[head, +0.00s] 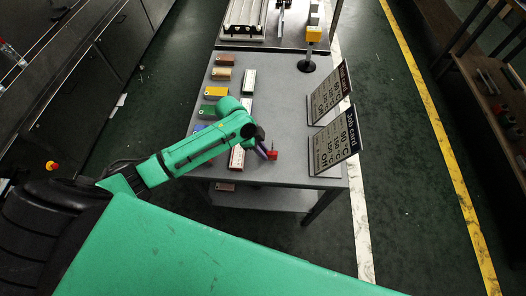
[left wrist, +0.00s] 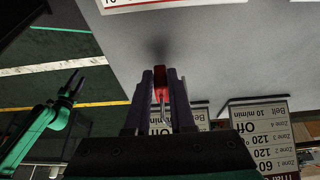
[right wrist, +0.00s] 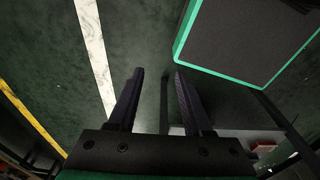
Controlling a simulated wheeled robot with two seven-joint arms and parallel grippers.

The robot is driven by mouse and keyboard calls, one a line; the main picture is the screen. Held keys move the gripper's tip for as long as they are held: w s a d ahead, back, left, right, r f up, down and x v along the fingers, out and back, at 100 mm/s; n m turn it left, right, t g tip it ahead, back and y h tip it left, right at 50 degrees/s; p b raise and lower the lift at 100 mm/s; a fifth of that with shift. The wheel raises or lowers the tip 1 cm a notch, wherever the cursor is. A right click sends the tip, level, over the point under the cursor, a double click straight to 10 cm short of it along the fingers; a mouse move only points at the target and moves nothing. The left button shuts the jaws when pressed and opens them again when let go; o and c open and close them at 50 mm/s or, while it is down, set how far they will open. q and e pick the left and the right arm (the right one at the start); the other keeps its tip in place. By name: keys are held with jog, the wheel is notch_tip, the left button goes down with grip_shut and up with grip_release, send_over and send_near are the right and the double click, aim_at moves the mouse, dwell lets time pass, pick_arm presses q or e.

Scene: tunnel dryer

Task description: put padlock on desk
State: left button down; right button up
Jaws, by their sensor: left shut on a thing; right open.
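A red padlock (head: 273,154) is between the fingertips of my left gripper (head: 265,151), over the near part of the grey desk (head: 285,105). In the left wrist view the shut fingers grip the red padlock (left wrist: 160,88), and its thin metal shackle points back toward the wrist. A dark shadow lies on the desk beyond it; I cannot tell whether the padlock touches the top. My right gripper (right wrist: 157,78) is open and empty, over the dark green floor off the desk. It also shows in the left wrist view (left wrist: 73,86).
Two sign cards (head: 329,93) (head: 333,143) stand along the desk's right side. Small coloured blocks (head: 222,74) line its left side, with white-and-red strips (head: 248,82) beside them. The desk's middle is clear.

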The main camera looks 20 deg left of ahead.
pick_arm(q)
jog(key=shift+s+f, duration=0.1)
jog(key=shift+f, duration=0.8)
jog(key=c, duration=0.8)
grip_release()
jog(key=shift+o, duration=0.2)
pick_arm(e)
jog(key=shift+s+a, duration=0.15)
jog(key=shift+s, duration=0.5)
pick_arm(q)
jog(key=shift+r, duration=0.1)
jog(key=v, duration=1.2)
pick_arm(e)
jog(key=shift+w+f, duration=0.1)
jog(key=shift+f, duration=0.2)
